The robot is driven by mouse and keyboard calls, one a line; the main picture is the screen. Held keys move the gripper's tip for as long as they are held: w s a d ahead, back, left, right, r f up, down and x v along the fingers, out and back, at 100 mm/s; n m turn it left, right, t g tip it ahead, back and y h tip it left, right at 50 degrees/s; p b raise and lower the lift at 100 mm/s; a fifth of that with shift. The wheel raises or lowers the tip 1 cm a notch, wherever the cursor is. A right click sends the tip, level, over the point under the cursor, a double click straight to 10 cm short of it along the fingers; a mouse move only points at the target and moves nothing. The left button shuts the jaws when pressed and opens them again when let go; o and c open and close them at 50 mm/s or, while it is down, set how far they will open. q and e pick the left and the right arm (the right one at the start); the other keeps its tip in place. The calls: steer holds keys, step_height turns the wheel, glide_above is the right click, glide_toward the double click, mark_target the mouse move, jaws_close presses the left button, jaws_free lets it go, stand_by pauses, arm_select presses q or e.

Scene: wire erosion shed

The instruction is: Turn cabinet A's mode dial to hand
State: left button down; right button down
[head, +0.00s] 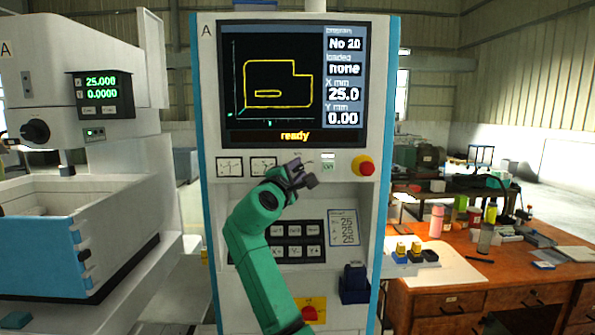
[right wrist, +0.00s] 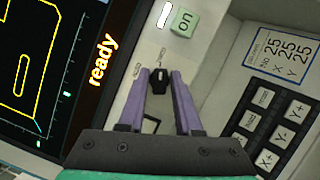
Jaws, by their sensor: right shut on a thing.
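Cabinet A (head: 209,150) stands upright in the middle of the head view, with the letter A at its top left. My right gripper (head: 304,176) is at its control strip, just below the screen, and hides the dial there. In the right wrist view, the small black mode dial (right wrist: 157,81) sits between the purple fingertips of my right gripper (right wrist: 160,78), which are shut on it. Small labels beside the dial are too small to read, and I cannot tell which one it points to. My left gripper is not in view.
The screen (head: 292,85) reads "ready". A green "on" button (right wrist: 183,21) is near the dial. A red emergency button (head: 362,166) is to the right. A machine (head: 90,130) stands left and a wooden bench (head: 480,275) right.

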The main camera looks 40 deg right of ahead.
steer(key=c, duration=0.8)
jaws_free()
steer(key=shift+s+a+f, duration=0.1)
steer(key=shift+a+f, duration=0.1)
steer(key=shift+a, duration=0.1)
steer(key=b+v, duration=0.5)
steer(key=v, duration=0.8)
steer(key=shift+s+a+b, duration=0.25)
steer(key=shift+a+b, duration=0.05)
